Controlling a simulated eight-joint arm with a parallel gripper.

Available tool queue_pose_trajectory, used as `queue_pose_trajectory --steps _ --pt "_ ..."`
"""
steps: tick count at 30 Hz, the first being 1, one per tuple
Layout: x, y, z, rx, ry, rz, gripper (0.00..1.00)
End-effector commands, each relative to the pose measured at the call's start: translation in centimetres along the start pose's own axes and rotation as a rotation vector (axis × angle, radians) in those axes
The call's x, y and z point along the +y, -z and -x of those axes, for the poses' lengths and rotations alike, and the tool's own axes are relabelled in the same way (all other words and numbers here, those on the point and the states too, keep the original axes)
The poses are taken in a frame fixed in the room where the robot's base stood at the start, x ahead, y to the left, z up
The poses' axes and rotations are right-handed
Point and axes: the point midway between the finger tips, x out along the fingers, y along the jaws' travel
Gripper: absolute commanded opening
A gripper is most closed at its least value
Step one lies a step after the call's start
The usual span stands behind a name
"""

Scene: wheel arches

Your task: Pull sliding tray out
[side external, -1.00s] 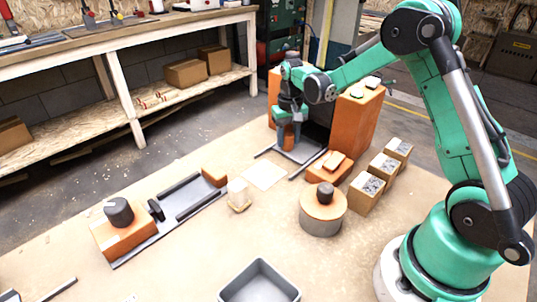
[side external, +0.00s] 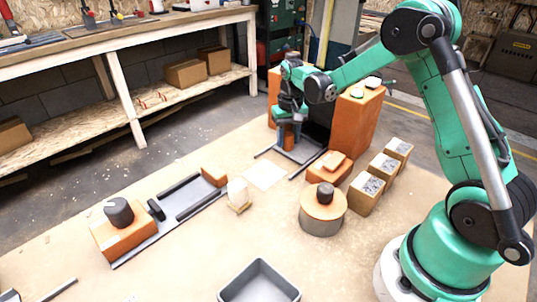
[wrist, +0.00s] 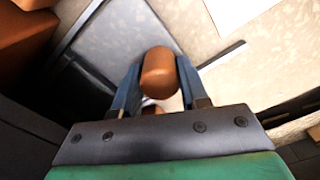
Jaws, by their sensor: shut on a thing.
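The sliding tray (side external: 311,152) is a flat dark grey plate on the table between two tall orange blocks. Its thin rails reach out toward the table's middle. In the wrist view the tray (wrist: 92,58) shows as a grey plate at the left. An orange-brown rounded handle (wrist: 159,68) stands between my blue fingers. My gripper (side external: 288,138) points down at the tray's front left part and is shut on the handle; it also shows in the wrist view (wrist: 160,84). The far part of the tray is in shadow and partly hidden by my gripper.
Tall orange blocks (side external: 354,125) flank the tray. A low orange block (side external: 329,168) lies close to its right rail. A white sheet (side external: 264,176) lies in front, with bare table around it. A round orange-topped stand (side external: 322,208) and several boxes stand to the right.

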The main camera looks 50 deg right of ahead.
Motion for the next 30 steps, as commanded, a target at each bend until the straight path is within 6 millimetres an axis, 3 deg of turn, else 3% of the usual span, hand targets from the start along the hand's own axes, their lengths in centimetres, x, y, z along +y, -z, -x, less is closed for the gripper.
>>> queue_pose_trajectory --steps 11,14,24,30 --pt "0.0 0.0 0.1 -0.001 0.0 -0.001 0.0" --pt "-0.9 -0.4 0.1 -0.001 0.0 0.003 0.0" --pt "-9.1 -4.5 0.0 0.0 0.001 0.009 0.0" --pt "-11.8 -5.9 0.0 0.001 0.002 0.003 0.0"
